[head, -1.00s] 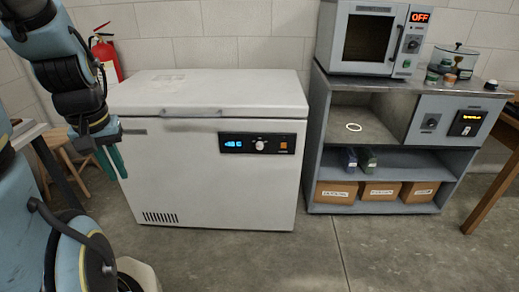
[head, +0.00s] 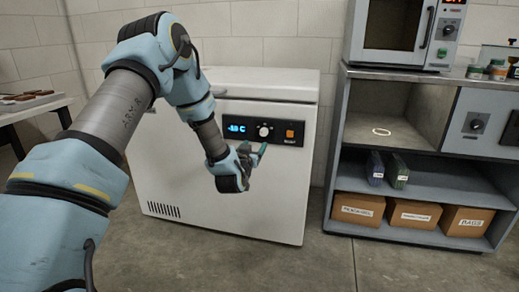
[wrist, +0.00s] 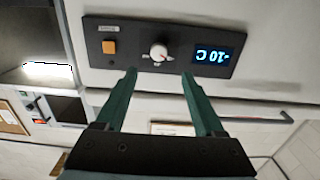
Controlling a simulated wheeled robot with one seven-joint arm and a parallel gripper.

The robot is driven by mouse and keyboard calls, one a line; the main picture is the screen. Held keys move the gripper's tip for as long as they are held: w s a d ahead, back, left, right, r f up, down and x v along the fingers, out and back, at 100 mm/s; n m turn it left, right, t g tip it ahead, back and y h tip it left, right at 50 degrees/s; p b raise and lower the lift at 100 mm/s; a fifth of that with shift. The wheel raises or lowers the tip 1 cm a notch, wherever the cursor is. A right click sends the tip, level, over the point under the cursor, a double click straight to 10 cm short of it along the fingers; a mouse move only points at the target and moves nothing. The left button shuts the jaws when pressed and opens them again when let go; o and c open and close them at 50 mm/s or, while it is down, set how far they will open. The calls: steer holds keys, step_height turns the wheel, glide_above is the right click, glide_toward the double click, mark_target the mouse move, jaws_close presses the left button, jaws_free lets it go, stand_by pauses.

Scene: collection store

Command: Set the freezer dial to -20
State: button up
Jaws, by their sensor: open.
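The white chest freezer (head: 235,190) has a black control panel (head: 262,130) with a white round dial (head: 264,131), a blue display and an orange button. In the wrist view the panel is upside down. There the dial (wrist: 159,53) sits beyond and between my two green fingertips (wrist: 160,75), and the display (wrist: 213,55) seems to read -10 C. In the head view its digits are hard to read. My gripper (head: 256,154) is open and empty just below and in front of the dial, apparently not touching it.
A grey cabinet (head: 440,176) with cardboard boxes (head: 413,213) on its lower shelf stands right of the freezer. An oven (head: 398,36) is on top of it. A table (head: 35,117) stands at the far left. The floor in front is clear.

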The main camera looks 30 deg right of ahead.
mark_target(263, 133)
steer(key=x, duration=1.1)
steer(key=shift+s, duration=0.1)
steer(key=shift+c, duration=0.2)
jaws_close()
